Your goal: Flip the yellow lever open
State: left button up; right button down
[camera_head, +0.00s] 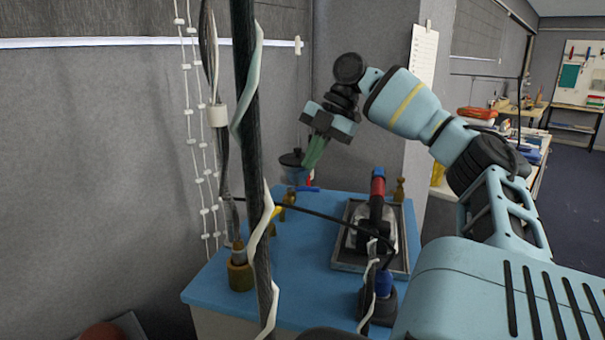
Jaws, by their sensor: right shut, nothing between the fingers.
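My right gripper (315,154) hangs in the air above the far edge of the blue-topped table (309,240). Its green fingers are shut and empty, pointing down and a little left. A small yellow piece (276,212), possibly the yellow lever, shows just right of the dark upright pole, near a brass fitting (289,199). The pole and a cable partly hide it, so its position is hard to tell. The gripper is above and apart from it. My left gripper is out of view.
The dark pole (246,120) with a pale strip crosses the near view. A dark cable spans the table. A tray (343,262) holds a metal device with a red-and-blue handle (378,187). Brass fittings (240,276) stand left; a dark-lidded pot (292,160) is behind.

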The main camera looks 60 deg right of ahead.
aim_at(277, 209)
jog(key=k+l, duration=0.25)
jog(key=l, duration=0.15)
jog(key=k+l, duration=0.25)
jog(key=l, duration=0.2)
jog(key=k+l, duration=0.25)
jog(key=l, duration=0.15)
jog(key=k+l, duration=0.25)
jog(key=l, duration=0.15)
